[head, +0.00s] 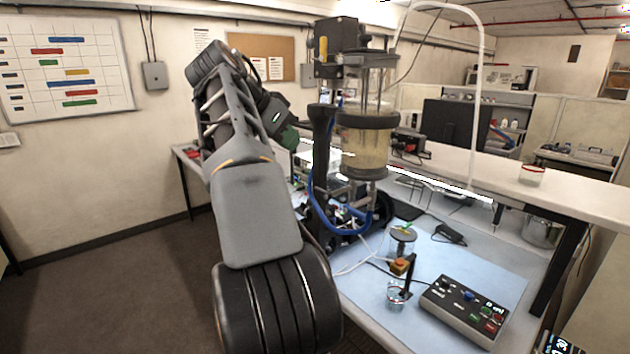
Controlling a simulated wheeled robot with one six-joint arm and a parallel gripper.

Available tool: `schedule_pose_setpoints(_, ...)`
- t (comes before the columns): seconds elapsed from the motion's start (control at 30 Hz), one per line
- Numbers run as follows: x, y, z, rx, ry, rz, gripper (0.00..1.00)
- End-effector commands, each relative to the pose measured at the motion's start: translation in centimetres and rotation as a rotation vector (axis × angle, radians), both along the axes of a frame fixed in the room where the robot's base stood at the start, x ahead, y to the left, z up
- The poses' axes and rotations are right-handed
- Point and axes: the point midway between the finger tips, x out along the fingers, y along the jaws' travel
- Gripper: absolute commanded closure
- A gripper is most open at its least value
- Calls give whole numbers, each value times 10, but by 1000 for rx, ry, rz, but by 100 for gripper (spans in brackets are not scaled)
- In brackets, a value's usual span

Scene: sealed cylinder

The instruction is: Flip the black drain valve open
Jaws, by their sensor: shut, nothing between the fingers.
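The sealed cylinder (364,145) is a clear upright vessel with a dark band and cloudy yellowish contents, held on a black stand (322,150). Below it, a brass-coloured fitting (401,266) with an upright black lever (408,280) sits over a small glass beaker (397,293). This lever looks like the black drain valve, but it is too small to be sure. My gripper (289,137) is at the end of my folded arm, left of the stand and well apart from the lever. It is shut and empty; its fingertips are hard to make out.
A control box (464,309) with coloured buttons stands right of the beaker on a pale blue mat (495,272). A blue hose (340,228) loops below the stand. A small jar (403,240) stands behind the fitting. A raised shelf (480,182) runs behind. Open floor (110,280) lies left.

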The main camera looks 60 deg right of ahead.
Motion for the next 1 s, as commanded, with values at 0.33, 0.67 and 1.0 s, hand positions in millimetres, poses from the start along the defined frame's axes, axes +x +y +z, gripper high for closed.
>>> schedule_pose_setpoints(0.33, -13, -34, -36, 2, 2, -3, 100)
schedule_pose_setpoints(0.67, -23, -66, -79, 2, 2, 2, 100)
schedule_pose_setpoints(1.0, -22, -65, -106, 1, 1, 1, 100)
